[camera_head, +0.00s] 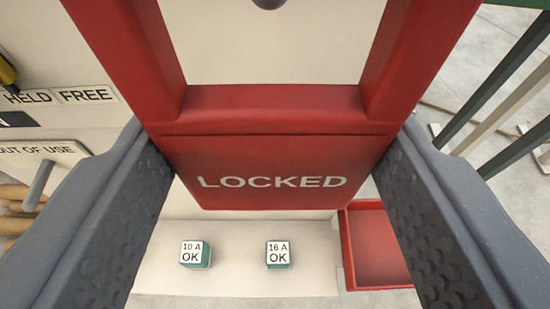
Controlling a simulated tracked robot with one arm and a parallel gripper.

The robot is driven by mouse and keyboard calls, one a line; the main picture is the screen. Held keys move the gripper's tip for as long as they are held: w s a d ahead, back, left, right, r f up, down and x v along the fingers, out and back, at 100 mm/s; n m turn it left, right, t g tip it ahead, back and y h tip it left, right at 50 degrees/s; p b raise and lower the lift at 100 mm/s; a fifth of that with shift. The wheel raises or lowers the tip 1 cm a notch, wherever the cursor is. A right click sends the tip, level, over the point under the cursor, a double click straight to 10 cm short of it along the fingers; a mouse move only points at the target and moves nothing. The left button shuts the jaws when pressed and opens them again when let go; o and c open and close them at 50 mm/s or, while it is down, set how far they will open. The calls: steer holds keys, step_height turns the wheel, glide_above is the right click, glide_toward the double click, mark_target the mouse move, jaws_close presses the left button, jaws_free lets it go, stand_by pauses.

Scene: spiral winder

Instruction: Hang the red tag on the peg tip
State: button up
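The red tag (270,184), marked LOCKED, fills the middle of the view, with a large open frame above its lettered plate. My gripper (272,150) is shut on the red tag, one grey finger at each side of the plate. A dark rounded end (268,3), perhaps the peg tip, shows at the top edge, within the tag's opening. The rest of it is cut off, and I cannot tell how far it is from the tag.
A pale panel stands behind, with HELD, FREE (86,95) and OUT OF USE (42,151) labels at left. Below are two small blocks, 10 A OK (195,254) and 16 A OK (278,254), and a red tray (349,262). Dark and pale bars (500,75) stand at right.

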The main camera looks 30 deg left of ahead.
steer(key=shift+r+x, duration=0.25)
steer(key=shift+x, duration=1.2)
steer(key=shift+r+x, duration=0.2)
steer(key=shift+x, duration=1.25)
steer(key=shift+w+a, duration=0.1)
steer(key=shift+w, duration=0.1)
steer(key=shift+f, duration=0.1)
steer(key=o, duration=1.1)
steer(key=shift+c, duration=0.2)
